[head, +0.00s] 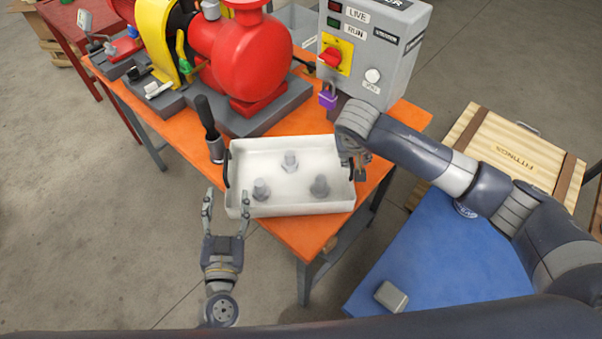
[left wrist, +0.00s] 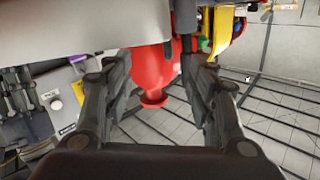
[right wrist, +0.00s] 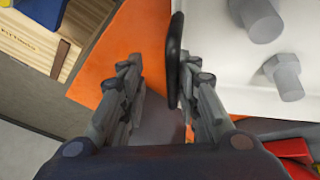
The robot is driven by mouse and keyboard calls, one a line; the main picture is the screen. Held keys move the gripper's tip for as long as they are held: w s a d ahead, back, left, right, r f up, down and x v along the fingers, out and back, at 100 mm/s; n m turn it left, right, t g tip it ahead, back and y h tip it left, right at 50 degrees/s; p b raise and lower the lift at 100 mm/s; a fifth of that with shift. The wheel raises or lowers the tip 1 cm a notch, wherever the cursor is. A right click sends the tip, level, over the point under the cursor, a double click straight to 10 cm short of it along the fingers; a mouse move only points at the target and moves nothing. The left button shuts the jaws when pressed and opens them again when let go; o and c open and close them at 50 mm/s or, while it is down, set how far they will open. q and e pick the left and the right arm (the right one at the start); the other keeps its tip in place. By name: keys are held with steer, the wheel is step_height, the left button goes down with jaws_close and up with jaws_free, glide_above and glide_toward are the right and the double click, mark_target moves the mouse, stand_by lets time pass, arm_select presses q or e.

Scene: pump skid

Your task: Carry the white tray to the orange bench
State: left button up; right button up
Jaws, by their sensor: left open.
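The white tray (head: 290,207) is over the front corner of the orange bench (head: 305,238) and seems to rest on it, its near left corner past the edge. It holds three grey bolts (head: 319,186). A black handle (head: 226,168) is at its left end; the right handle (right wrist: 174,60) shows in the right wrist view. My left gripper (head: 227,203) is open and empty, off the tray's near left corner. My right gripper (head: 361,174) is at the tray's right end. In the right wrist view its fingers (right wrist: 160,85) are apart, with the handle between them, close to one finger.
A red pump (head: 248,55) and a black-handled tool (head: 208,128) stand behind the tray. A grey control box (head: 400,55) with a purple padlock (head: 327,96) is at the back right. A blue surface (head: 440,255) and a wooden crate (head: 510,155) are on the right.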

steer(key=shift+o, duration=0.3)
steer(key=o, duration=0.8)
steer(key=shift+c, duration=0.2)
steer(key=v, duration=1.2)
